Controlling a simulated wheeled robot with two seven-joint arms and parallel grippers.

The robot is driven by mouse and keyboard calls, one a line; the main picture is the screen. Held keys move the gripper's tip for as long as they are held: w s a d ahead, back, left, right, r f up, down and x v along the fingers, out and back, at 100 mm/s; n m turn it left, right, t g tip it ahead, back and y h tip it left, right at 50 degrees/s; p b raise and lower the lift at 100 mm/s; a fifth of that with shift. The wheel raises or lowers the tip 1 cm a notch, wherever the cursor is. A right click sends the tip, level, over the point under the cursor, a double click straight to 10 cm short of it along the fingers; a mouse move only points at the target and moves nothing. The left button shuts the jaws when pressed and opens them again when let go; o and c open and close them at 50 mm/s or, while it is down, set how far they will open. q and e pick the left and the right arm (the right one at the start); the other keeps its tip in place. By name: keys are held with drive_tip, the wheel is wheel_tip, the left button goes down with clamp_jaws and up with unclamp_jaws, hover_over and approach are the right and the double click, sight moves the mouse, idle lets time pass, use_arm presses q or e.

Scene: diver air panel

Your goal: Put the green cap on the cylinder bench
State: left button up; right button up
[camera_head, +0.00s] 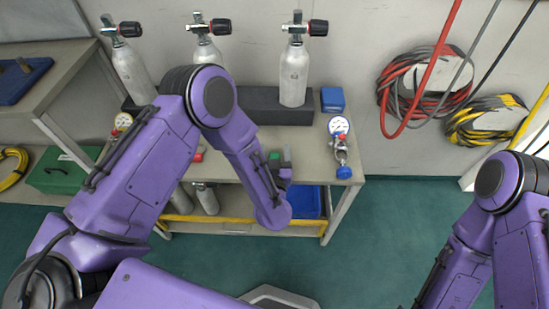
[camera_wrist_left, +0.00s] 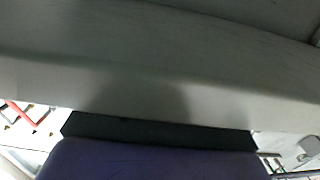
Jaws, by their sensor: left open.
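The cylinder bench (camera_head: 318,165) stands against the wall in the head view, with a grey-beige top. A small green piece (camera_head: 274,156), which looks like the green cap, shows at the bench top right beside my left gripper (camera_head: 286,160). My left gripper is open, at the end of the purple arm over the bench's front part; its fingers are small and partly hidden. I cannot tell whether the green piece touches the fingers or rests on the bench. My right gripper is out of view.
Several grey cylinders (camera_head: 294,75) with valves stand in a dark rack (camera_head: 262,106) at the bench's back. A blue box (camera_head: 332,99) and a gauge regulator (camera_head: 340,140) sit at its right. Hoses (camera_head: 425,85) hang on the wall. The green floor (camera_head: 390,220) is clear at right.

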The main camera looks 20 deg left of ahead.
use_arm(q)
drive_tip(key=c, duration=1.1)
drive_tip(key=shift+r, duration=0.15)
